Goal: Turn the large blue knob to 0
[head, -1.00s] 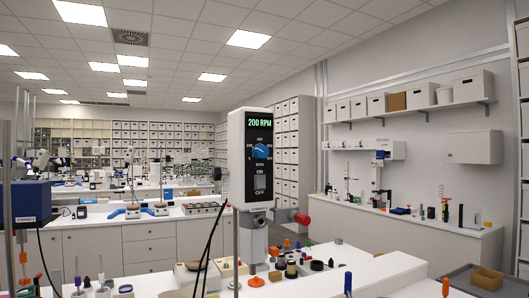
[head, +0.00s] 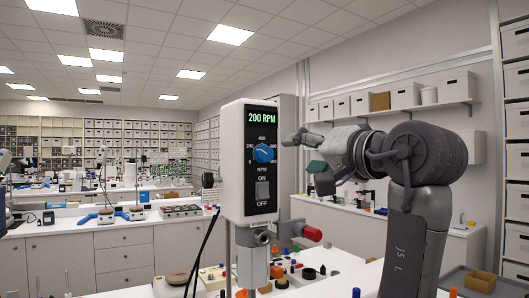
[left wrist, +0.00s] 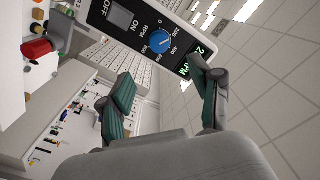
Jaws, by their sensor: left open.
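The blue knob (head: 264,153) sits on the front of a white stirrer head (head: 235,180), below a green display (head: 262,117) reading 200 RPM. A numbered scale surrounds the knob; its exact pointer direction is too small to read surely. The knob also shows in the left wrist view (left wrist: 161,41), beyond the fingertips. My left gripper (head: 303,153) is open and empty, just right of the knob in the head view and apart from it. Its two greenish-padded fingers (left wrist: 160,78) are spread in the left wrist view. My right gripper is not in view.
An ON/OFF switch (head: 262,190) is below the knob. A red-ended clamp screw (head: 312,234) sticks out under the housing. Small jars and coloured stoppers (head: 308,273) stand on the white bench below. Shelved boxes (head: 400,97) line the right wall.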

